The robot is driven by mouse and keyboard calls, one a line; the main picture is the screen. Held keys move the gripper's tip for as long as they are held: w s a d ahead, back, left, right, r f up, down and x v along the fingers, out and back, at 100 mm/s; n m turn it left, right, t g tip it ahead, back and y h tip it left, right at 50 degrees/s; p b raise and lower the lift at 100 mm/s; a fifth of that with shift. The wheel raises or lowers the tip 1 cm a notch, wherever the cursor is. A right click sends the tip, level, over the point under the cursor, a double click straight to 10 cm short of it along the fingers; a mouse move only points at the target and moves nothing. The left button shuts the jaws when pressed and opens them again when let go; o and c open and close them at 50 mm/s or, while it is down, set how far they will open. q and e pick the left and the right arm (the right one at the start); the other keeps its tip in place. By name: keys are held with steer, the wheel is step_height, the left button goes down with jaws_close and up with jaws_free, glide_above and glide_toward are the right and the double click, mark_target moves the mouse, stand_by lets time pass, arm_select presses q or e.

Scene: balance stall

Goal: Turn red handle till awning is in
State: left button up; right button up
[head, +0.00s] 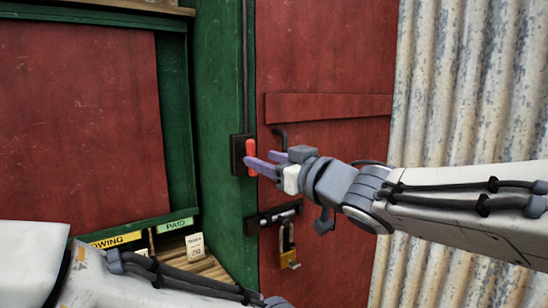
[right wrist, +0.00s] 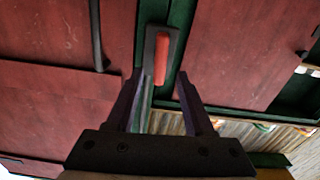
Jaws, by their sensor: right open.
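The red handle (head: 251,158) is a short upright bar on a dark plate (head: 237,155) on the green post. My right gripper (head: 264,162) is open, its purple fingers reaching left to the handle in the head view. In the right wrist view the handle (right wrist: 162,60) lies just beyond the gap between the open fingers (right wrist: 157,88), with nothing held. Whether a finger touches it I cannot tell. My left arm crosses the bottom of the head view, but its gripper is out of frame. I see no awning.
A red door (head: 330,70) with a dark pull and a brass padlock (head: 288,248) is right of the post. Corrugated metal (head: 450,80) stands further right. At lower left are a slatted shelf, a yellow sign (head: 116,240) and a green "PAID" sign (head: 175,225).

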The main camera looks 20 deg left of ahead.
mark_target(254, 156)
steer(key=shift+x, duration=2)
jaws_close()
